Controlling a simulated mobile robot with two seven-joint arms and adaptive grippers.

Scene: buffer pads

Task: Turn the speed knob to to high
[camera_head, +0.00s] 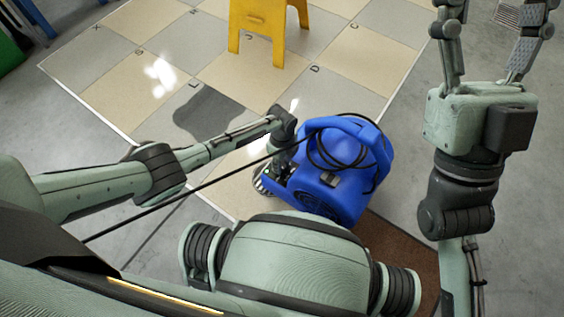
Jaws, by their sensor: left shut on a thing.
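A blue floor blower (340,190) with a carrying handle (352,128) stands on the floor at the centre. A black cable (318,150) is coiled about its handle. A small dark part (330,179) shows on its top; I cannot tell whether it is the speed knob. My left gripper (272,176) points down at the blower's left side and is shut on part of it. My own wrist and the blower's body hide the exact grip and any knob setting. My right gripper (491,62) is raised at the top right, fingers spread wide and empty, away from the blower.
A yellow stand (258,22) is on the tiled floor (340,75) at the back. A dark wet-looking patch (207,112) lies left of the blower. A brown mat (400,250) is at its right. A black cord (190,188) runs to the lower left. Grey floor is clear at left.

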